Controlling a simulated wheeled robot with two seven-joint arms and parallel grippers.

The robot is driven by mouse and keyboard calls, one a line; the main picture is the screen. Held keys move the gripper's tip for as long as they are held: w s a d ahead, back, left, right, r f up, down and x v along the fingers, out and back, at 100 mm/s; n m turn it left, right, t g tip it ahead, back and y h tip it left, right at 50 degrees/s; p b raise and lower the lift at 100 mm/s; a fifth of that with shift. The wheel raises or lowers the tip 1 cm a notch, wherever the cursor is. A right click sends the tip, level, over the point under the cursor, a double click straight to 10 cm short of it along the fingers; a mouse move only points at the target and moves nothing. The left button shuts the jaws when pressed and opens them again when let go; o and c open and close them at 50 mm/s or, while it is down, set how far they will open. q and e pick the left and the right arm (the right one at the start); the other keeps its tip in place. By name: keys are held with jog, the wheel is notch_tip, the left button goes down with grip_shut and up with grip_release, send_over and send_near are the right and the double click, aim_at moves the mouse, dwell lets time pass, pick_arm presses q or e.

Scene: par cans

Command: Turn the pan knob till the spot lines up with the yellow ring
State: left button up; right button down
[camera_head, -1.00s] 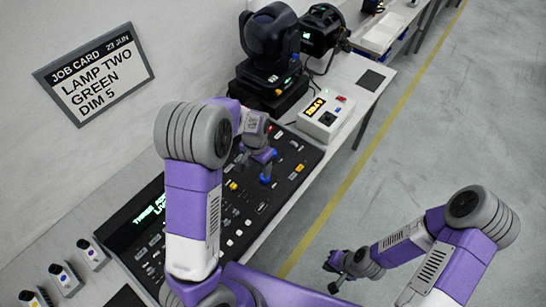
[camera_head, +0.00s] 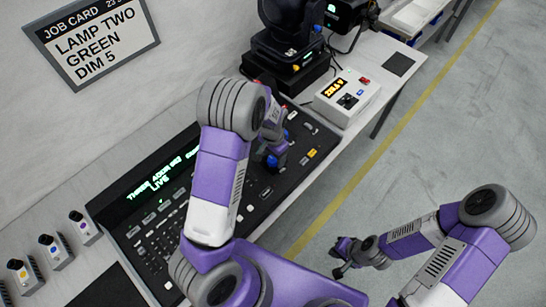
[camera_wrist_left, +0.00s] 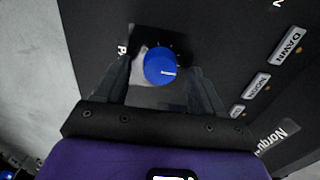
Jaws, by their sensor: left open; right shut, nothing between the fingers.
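A blue knob (camera_wrist_left: 160,66) with a white pointer line sits on the dark console (camera_wrist_left: 235,45) in the left wrist view. The pointer points right in that picture. My left gripper (camera_wrist_left: 163,88) is open, with one finger on each side of the knob; I cannot tell whether they touch it. In the head view my left gripper (camera_head: 274,158) is low over the console (camera_head: 225,225), and the knob cannot be told clearly there. My right gripper (camera_head: 340,272) is shut and empty, away from the console. I see neither the light spot nor the yellow ring.
A dark moving-head lamp (camera_head: 288,30) stands behind the console. A white box (camera_head: 346,98) with a lit display is beside it. A job card (camera_head: 92,42) hangs on the wall. Small white units (camera_head: 52,250) stand at the left. The floor (camera_head: 440,130) at the right is clear.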

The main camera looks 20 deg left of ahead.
pick_arm(q)
jog(key=shift+f, duration=0.4)
jog(key=c, duration=1.1)
jog(key=shift+o, duration=0.2)
jog(key=shift+n, duration=0.3)
jog(key=n+p, duration=0.1)
jog(key=n, duration=0.2)
jog(key=shift+n, duration=0.3)
jog(key=shift+n+p, duration=0.4)
jog(key=shift+n, duration=1.7)
